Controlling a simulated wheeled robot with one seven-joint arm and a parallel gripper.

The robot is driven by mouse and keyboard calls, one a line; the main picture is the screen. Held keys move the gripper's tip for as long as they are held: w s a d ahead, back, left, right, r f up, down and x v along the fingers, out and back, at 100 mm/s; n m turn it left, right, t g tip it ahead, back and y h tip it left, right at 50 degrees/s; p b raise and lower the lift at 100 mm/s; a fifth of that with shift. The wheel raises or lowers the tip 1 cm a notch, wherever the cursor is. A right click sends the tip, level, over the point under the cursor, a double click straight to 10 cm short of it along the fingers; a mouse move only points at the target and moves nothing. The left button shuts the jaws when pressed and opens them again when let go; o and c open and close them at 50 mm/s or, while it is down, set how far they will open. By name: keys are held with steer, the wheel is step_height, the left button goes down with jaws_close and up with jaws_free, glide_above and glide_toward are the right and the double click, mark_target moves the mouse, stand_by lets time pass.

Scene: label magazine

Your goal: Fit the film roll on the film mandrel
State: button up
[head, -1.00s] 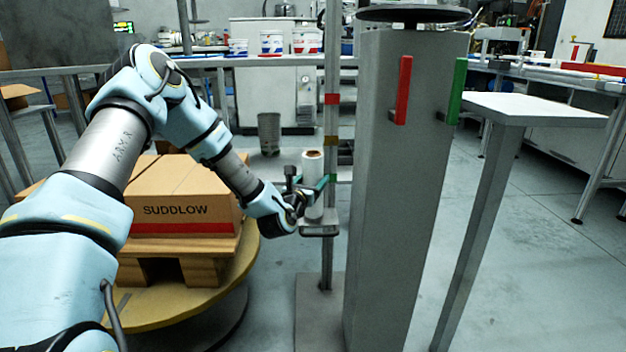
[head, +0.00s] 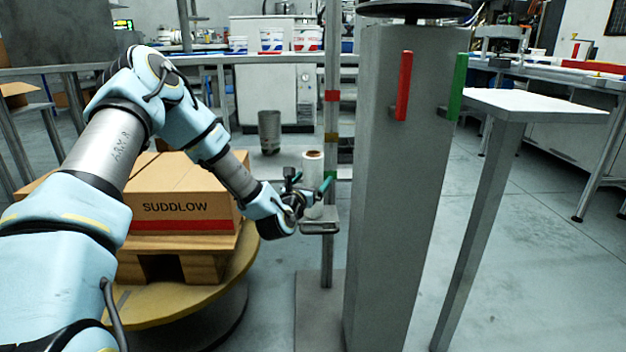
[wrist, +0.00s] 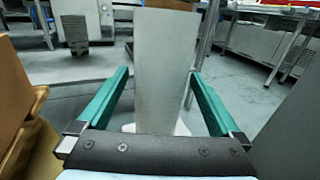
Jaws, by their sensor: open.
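The film roll (head: 313,163) is a white upright cylinder with a brown core at its top. In the head view it stands over a small grey bracket (head: 320,227) on a thin post. The film mandrel cannot be made out; the roll and my gripper may hide it. My gripper (head: 312,180) is at the roll, its green fingers at the roll's height. In the wrist view the open fingers (wrist: 160,95) lie on either side of the pale roll (wrist: 163,70), with visible gaps between finger and roll.
The thin post (head: 331,120) stands right behind the roll. A thick grey column (head: 400,200) with red and green handles rises to the right. A carton marked SUDDLOW (head: 190,200) sits on a pallet on a round turntable (head: 235,280) at left.

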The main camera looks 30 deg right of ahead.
steer(key=p+v, duration=0.1)
steer(key=v, duration=0.9)
steer(key=shift+p, duration=0.4)
steer(key=shift+s, duration=0.1)
